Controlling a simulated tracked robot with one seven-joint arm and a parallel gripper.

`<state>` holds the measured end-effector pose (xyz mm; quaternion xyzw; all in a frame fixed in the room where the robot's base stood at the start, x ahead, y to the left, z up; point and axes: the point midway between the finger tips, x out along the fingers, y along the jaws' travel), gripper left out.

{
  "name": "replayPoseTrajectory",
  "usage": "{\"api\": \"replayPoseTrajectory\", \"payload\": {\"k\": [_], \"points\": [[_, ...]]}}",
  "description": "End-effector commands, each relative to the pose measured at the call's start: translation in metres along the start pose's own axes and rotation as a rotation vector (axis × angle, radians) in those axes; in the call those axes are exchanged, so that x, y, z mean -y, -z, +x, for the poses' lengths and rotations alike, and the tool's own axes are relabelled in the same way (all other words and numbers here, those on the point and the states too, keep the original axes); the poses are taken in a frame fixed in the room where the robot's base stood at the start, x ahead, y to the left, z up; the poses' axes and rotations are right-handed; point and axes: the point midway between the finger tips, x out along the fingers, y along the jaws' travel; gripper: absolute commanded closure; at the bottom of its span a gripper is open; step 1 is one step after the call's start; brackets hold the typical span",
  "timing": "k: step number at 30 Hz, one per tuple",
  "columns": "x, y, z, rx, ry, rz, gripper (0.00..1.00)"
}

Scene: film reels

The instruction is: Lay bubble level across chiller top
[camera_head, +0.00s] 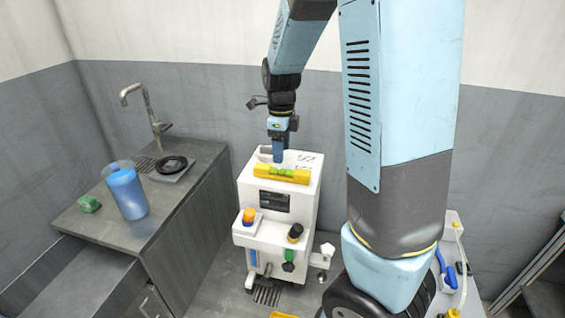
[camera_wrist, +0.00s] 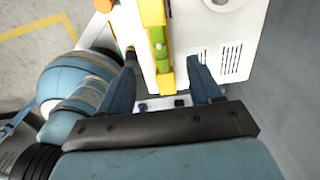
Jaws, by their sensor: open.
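The yellow bubble level (camera_head: 282,174) with a green vial lies across the front part of the top of the white chiller (camera_head: 302,208). In the wrist view the level (camera_wrist: 158,62) runs up the picture beside the chiller's vented top (camera_wrist: 222,38). My gripper (camera_head: 279,153) points down just behind the level in the head view. In the wrist view my gripper (camera_wrist: 163,85) is open, with the level's near end showing between its fingers. I see no finger closed on the level. Whether a finger touches it I cannot tell.
A counter at the left holds a blue pitcher (camera_head: 126,192), a green sponge (camera_head: 89,204) and a black round item (camera_head: 173,165) beside the tap (camera_head: 150,110). Orange and black knobs stick out from the chiller's front. Grey walls stand close behind the chiller.

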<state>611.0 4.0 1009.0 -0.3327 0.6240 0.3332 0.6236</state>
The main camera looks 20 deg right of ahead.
Motion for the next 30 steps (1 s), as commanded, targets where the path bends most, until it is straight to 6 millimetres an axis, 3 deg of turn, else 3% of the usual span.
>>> {"api": "replayPoseTrajectory", "payload": {"k": [6, 14, 20, 30], "points": [[0.000, 0.000, -0.032, 0.002, 0.001, 0.000, 0.36], [-0.003, 0.003, -0.048, 0.012, 0.003, -0.043, 0.36], [-0.022, 0.019, -0.073, 0.071, 0.039, -0.302, 0.36], [-0.070, 0.056, -0.121, 0.124, 0.192, -0.903, 0.36]]}}
